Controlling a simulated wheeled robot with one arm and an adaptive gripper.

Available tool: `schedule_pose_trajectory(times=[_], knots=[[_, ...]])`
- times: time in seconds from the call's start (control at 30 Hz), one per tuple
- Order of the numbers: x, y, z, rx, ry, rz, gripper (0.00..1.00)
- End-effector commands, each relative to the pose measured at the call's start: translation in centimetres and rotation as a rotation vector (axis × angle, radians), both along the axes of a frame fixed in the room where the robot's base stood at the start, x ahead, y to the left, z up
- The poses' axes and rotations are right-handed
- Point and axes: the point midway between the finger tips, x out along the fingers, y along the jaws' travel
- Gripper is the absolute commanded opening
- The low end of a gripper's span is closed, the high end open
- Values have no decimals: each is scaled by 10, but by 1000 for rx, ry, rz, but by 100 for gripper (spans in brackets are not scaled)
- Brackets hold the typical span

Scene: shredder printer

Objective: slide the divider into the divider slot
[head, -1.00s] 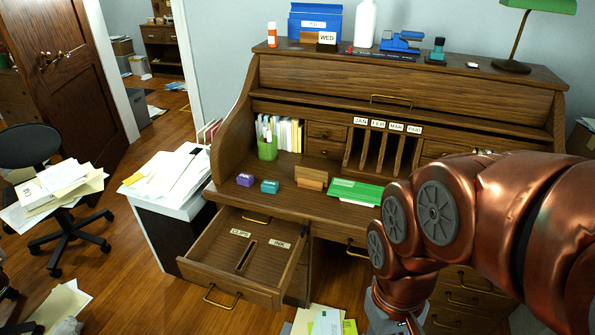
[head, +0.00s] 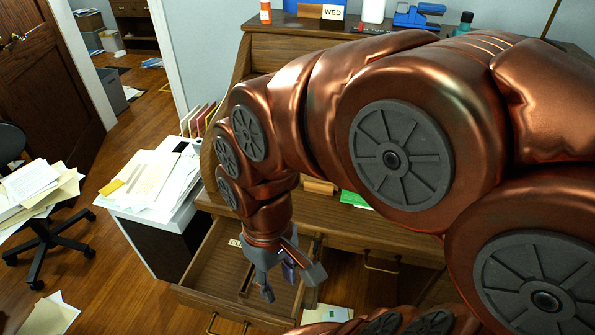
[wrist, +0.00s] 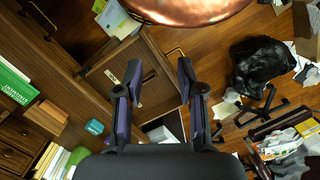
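A small upright wooden piece, seemingly the divider (head: 318,187), stands on the desktop, mostly hidden behind my arm in the head view. It also shows in the wrist view (wrist: 48,115), at left, well apart from my fingers. The open drawer (head: 212,268) is below the desktop at left. Its dark divider slot (wrist: 149,76) shows between my fingers in the wrist view. My gripper (head: 290,284) is above the drawer, pointing down, with its fingers apart and nothing between them (wrist: 158,72).
A side cabinet with papers (head: 150,180) stands left of the desk. A black office chair (head: 45,240) is farther left. Papers lie on the floor.

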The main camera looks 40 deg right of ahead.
Motion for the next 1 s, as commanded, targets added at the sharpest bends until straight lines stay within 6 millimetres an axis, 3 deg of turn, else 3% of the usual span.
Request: schedule_pose_trajectory(times=[0.27,0.47,0.63,0.77,1.0], knots=[[93,-6,13,135,-94,243,39],[163,-36,16,218,-194,378,39],[215,-81,10,261,-289,456,39],[247,-128,-1,273,-361,493,39],[279,-240,-41,247,-469,518,39]])
